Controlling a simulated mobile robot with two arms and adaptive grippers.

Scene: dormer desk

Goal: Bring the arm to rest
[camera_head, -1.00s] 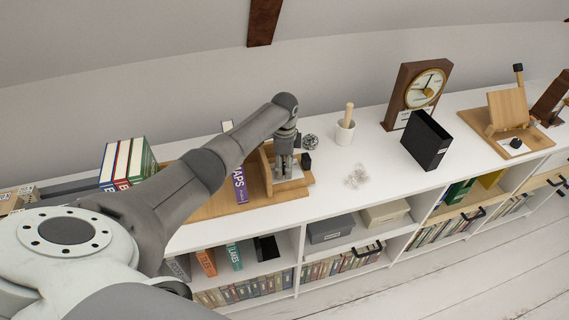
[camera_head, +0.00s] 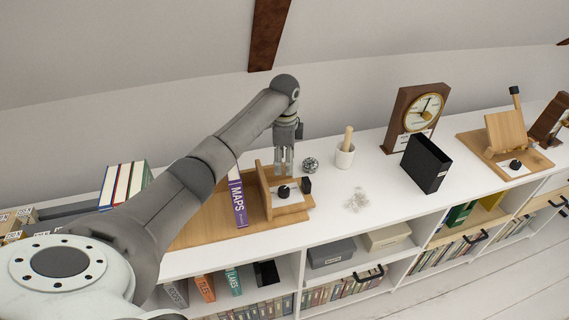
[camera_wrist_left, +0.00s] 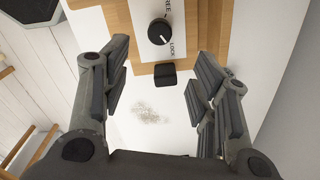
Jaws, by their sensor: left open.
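My left arm reaches in from the left in the head view, and its gripper (camera_head: 284,166) points down above the back of the wooden book stand (camera_head: 292,211). The gripper is open and empty, with its fingers apart in the left wrist view (camera_wrist_left: 158,100). Below it on the stand is a white plate with a black knob (camera_head: 284,191); the knob also shows in the left wrist view (camera_wrist_left: 159,31), beside the printed word LOCK. A purple MAPS book (camera_head: 238,200) stands upright on the stand. My right gripper is not in view.
A white cup with a wooden pestle (camera_head: 345,155), a dark wire ball (camera_head: 310,165) and a pale pile (camera_head: 356,201) are right of the stand. A black file box (camera_head: 426,163) and wooden clock (camera_head: 417,112) stand further right. Free white top lies between them.

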